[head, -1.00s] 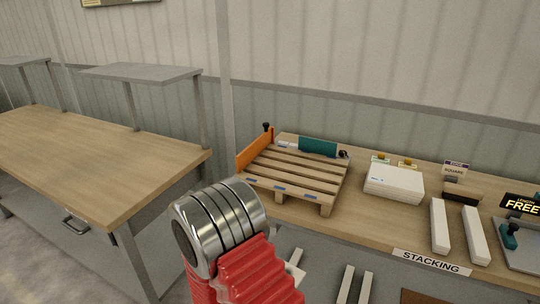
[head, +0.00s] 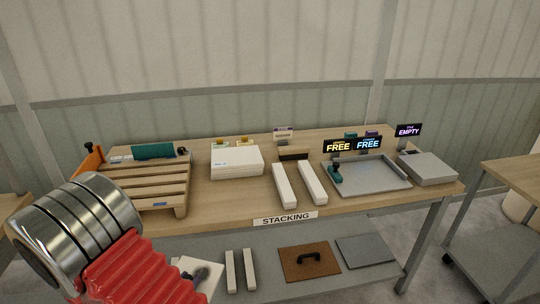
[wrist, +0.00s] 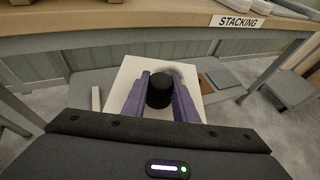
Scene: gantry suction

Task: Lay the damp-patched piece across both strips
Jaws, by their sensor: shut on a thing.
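My gripper (wrist: 160,88), with purple fingers, is shut on a black round knob (wrist: 160,92) in the wrist view. A white flat piece (wrist: 130,75) lies under the knob; I cannot tell whether they are joined. A faint greyish area shows on its far right part. The white piece also shows low in the head view (head: 187,264), below the bench top and partly hidden by my arm. Two white strips, left (head: 285,186) and right (head: 312,182), lie parallel and apart on the bench behind the STACKING label, with nothing across them.
A white stack (head: 237,163) stands left of the strips, and a slatted pallet (head: 145,187) further left. A grey tray (head: 370,178) with a teal-handled tool and FREE signs is at right. The lower shelf (head: 210,245) holds two more strips and a brown handled board.

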